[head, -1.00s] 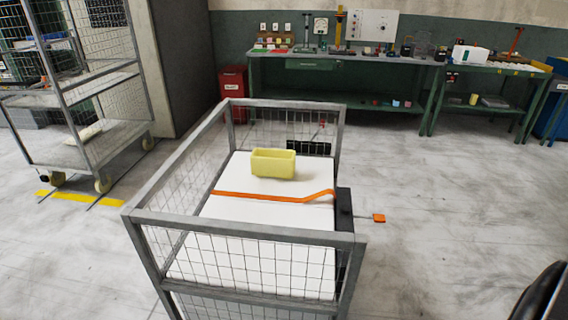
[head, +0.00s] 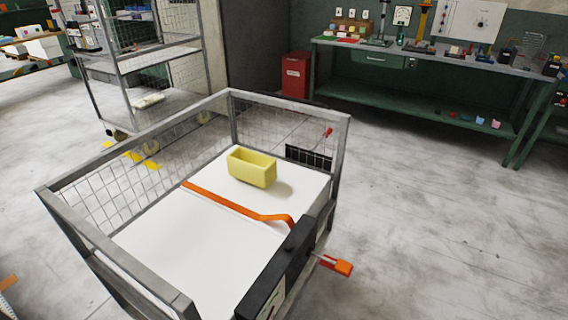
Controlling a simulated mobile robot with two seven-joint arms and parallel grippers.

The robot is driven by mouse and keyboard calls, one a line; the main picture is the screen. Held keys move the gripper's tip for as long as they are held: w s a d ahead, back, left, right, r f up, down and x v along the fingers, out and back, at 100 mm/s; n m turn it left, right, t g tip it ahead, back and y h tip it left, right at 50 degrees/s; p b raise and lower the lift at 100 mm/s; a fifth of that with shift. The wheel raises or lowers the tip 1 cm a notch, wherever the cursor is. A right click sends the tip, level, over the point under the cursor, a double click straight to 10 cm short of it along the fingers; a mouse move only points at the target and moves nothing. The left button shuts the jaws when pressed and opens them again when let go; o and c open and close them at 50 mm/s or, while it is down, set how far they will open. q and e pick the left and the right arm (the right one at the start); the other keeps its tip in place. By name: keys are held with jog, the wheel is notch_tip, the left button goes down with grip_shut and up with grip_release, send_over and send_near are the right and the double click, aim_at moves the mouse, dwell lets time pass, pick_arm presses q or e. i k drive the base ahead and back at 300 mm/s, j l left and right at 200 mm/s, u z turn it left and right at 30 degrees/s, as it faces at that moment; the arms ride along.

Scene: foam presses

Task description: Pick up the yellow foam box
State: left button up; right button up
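The yellow foam box (head: 251,169) is an open-topped, hollow block. It sits upright on the white surface (head: 170,243) inside a grey mesh-sided cart (head: 146,271), towards the far end. An orange strap (head: 228,204) lies across the white surface in front of the box, apart from it. Neither of my grippers shows in the head view now.
The cart's raised frame and mesh surround the box on several sides. A black bar with an orange-tipped lever (head: 337,265) sticks out at the right. A shelf trolley (head: 150,60), a red bin (head: 296,75) and a green workbench (head: 420,105) stand behind. Floor right of the cart is clear.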

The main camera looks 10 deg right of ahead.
aim_at(258, 169)
jog(key=i+l, duration=0.1)
jog(key=l, duration=0.3)
jog(key=i+l, duration=0.15)
jog(key=l, duration=0.3)
jog(key=i+l, duration=0.1)
jog(key=l, duration=0.3)
jog(key=i+l+u, duration=0.1)
jog(key=l, duration=0.3)
jog(key=i+l, duration=0.15)
jog(key=l, duration=0.3)
